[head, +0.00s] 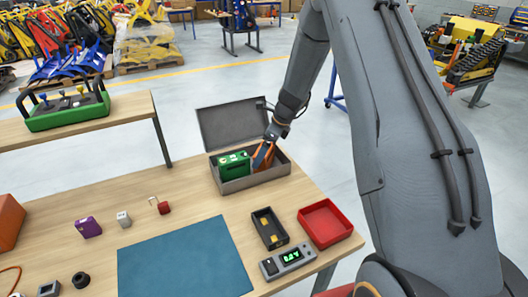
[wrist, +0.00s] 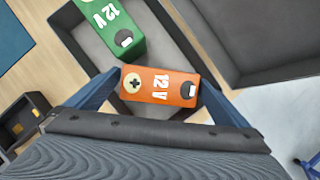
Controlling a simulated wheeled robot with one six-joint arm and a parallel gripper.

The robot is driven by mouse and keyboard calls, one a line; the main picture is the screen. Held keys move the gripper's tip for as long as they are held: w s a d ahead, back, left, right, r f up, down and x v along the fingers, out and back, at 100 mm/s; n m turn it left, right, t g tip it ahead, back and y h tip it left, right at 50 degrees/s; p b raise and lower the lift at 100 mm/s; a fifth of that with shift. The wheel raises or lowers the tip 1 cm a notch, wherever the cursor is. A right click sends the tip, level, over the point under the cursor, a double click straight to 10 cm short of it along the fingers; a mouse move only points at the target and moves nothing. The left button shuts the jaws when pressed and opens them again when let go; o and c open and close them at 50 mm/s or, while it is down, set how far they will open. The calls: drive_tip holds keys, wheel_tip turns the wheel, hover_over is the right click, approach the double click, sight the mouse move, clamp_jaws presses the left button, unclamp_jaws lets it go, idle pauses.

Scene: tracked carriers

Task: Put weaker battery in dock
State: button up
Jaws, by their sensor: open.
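An orange battery marked 12 V (wrist: 158,87) stands in a grey box (head: 257,183) with its lid open. My gripper (wrist: 160,84) is open, with one dark blue finger on each side of the orange battery. I cannot tell whether the fingers touch it. In the head view my gripper (head: 265,152) reaches down into the box and partly hides the orange battery. A green 12 V battery (head: 234,164) stands to the left in the box; it also shows in the wrist view (wrist: 112,28). A black dock with yellow parts (head: 268,228) stands in front of the box.
A grey meter (head: 288,261) with a lit green display, too small to read surely, lies by the dock. A red tray (head: 325,222) is to its right. A blue mat (head: 183,262) lies left. A purple block (head: 88,227) and other small things lie further left.

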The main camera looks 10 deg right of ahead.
drive_tip(key=b+v, duration=0.3)
drive_tip(key=v, duration=0.8)
drive_tip(key=s+a+n+h, duration=0.1)
drive_tip(key=s+n, duration=1.1)
drive_tip(key=s, duration=0.3)
drive_tip(key=s+a+n+g+h, duration=0.1)
drive_tip(key=s+a+n+h, duration=0.1)
drive_tip(key=s+n, duration=1)
drive_tip(key=s, duration=0.2)
drive_tip(key=shift+s+a+n+h, duration=0.3)
drive_tip(key=shift+s+n, duration=0.1)
drive_tip(key=shift+r, duration=0.15)
